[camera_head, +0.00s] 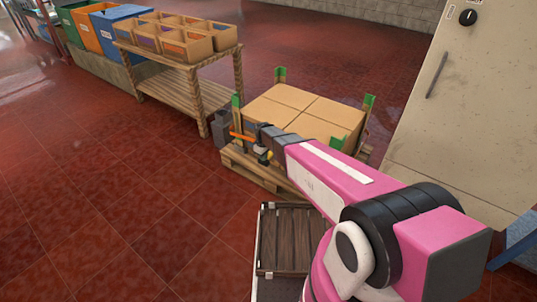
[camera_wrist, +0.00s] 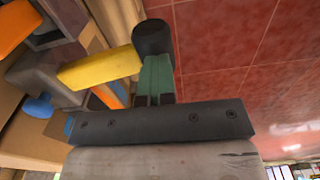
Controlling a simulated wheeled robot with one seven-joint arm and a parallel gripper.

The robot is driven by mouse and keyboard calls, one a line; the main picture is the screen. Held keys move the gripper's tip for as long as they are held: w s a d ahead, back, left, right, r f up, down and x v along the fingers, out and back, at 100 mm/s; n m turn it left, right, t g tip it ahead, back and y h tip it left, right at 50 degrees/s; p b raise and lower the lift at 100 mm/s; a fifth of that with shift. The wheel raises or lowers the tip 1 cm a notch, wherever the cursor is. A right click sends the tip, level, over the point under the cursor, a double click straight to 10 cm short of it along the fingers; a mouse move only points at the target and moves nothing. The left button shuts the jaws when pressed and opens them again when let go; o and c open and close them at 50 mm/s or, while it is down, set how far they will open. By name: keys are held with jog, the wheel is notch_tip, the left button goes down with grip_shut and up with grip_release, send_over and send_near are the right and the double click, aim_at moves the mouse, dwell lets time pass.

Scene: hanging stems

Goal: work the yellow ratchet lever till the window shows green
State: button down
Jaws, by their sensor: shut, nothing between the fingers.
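The yellow lever (camera_wrist: 100,70) reaches in from the left in the wrist view, beside my gripper's fingertips. In the head view, a small yellow part (camera_head: 264,158) shows beside my gripper, at the near left corner of the carton stack. The window and its colour cannot be made out.
Cartons (camera_head: 305,112) stand on a wooden pallet (camera_head: 250,168) with green corner pieces. An orange bar (camera_head: 241,137) sticks out left of the stack. A bench with open boxes (camera_head: 188,45) is behind left. A pale cabinet (camera_head: 465,110) stands right. The red floor at left is clear.

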jog(key=shift+w+f, duration=0.15)
jog(key=shift+f, duration=0.65)
jog(key=shift+d, duration=0.1)
jog(key=shift+w+d+f, duration=0.1)
jog(key=shift+w+f, duration=0.15)
jog(key=shift+f, duration=0.4)
jog(key=shift+r, duration=0.15)
jog(key=shift+s+a+r, duration=0.15)
jog(key=shift+s+r, duration=0.1)
jog(key=shift+r, duration=0.45)
jog(key=shift+s+a+r, duration=0.1)
jog(key=shift+s+r, duration=0.1)
jog(key=shift+r, duration=0.5)
